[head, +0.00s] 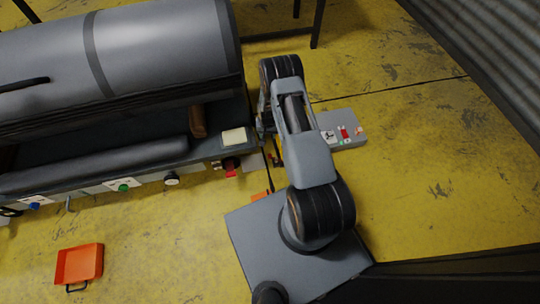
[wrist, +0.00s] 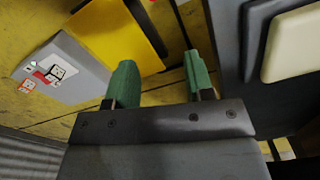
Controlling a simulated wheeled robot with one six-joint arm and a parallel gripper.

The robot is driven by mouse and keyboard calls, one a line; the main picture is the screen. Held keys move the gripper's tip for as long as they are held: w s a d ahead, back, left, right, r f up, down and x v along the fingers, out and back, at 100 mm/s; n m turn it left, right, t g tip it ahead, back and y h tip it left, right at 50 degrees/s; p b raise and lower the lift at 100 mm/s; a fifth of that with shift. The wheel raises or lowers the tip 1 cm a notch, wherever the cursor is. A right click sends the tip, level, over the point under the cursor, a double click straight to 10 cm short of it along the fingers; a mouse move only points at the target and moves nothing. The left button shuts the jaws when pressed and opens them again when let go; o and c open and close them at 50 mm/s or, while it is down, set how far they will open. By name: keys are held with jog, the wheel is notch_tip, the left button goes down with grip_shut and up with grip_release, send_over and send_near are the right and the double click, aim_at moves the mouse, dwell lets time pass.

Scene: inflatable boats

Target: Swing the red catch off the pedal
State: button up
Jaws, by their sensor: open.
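A grey box (head: 352,122) lies on the yellow floor just right of my arm in the head view, with a small red part (head: 344,132) on top that may be the catch. In the wrist view the grey box (wrist: 62,50) is at the left, with a red bit (wrist: 40,71) beside a picture label. A yellow plate with a black edge (wrist: 112,32) lies next to it; I cannot tell whether it is the pedal. My gripper (wrist: 160,80) has green fingers, spread apart and empty, right of the box. My arm hides the gripper in the head view.
A long grey machine (head: 165,45) with a control-lined bench fills the left. A pale pad (wrist: 292,45) on a dark block is close at the right of my gripper. An orange tray (head: 78,264) lies at lower left. The floor to the right is clear.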

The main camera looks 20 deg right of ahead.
aim_at(270, 155)
jog(key=f+b, duration=0.2)
jog(key=f, duration=0.4)
jog(key=s+f+b, duration=0.1)
jog(key=f+b, duration=0.1)
jog(key=f, duration=0.4)
jog(key=f+b, duration=0.1)
jog(key=f, duration=0.5)
jog(key=shift+s+d+f+b, duration=0.2)
jog(key=shift+s+f+b, duration=0.05)
jog(key=shift+b, duration=0.15)
grip_shut()
